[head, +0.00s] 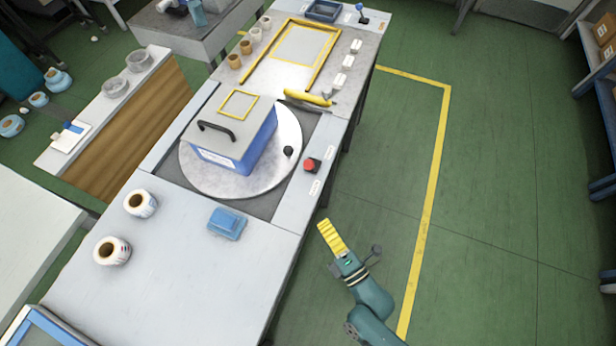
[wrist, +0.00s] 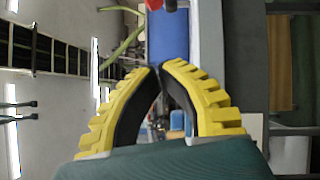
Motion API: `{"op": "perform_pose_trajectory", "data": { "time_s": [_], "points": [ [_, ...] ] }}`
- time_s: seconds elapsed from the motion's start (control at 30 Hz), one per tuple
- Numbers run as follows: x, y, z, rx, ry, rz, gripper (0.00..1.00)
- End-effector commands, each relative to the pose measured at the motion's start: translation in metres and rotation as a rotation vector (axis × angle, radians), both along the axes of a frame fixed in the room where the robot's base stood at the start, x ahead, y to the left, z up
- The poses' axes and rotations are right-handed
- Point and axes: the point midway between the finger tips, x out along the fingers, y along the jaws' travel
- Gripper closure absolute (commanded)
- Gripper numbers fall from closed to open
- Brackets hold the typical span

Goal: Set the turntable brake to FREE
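The round pale turntable (head: 202,182) is set into the bench top and carries a blue box with a grey lid (head: 235,140). A red knob on a dark base (head: 311,165), which looks like the brake control, sits on the bench edge right of the turntable. Small white labels lie beside it, too small to read, so its setting cannot be told. My gripper (head: 324,224) is off the bench's right side, below the knob in the picture and apart from it. In the wrist view its yellow fingers (wrist: 161,68) meet at the tips with nothing between them. A red part (wrist: 168,5) shows at that view's top edge.
A black knob (head: 288,151) stands on the turntable's right rim. A yellow-handled tool (head: 307,97) lies behind it. A blue block (head: 226,223) and two label rolls (head: 140,203) (head: 112,251) are on the front bench.

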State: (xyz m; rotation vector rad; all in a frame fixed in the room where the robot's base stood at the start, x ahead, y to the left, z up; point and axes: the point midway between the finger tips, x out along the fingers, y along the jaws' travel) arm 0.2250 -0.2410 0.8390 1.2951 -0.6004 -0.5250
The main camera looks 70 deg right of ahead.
Motion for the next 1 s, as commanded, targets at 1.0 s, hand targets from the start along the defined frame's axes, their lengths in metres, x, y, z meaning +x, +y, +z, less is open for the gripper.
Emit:
{"op": "perform_pose_trajectory", "data": {
  "time_s": [1.0],
  "points": [
    [0.078, -0.095, 0.012, -0.005, -0.005, 0.002, 1.00]
  ]
}}
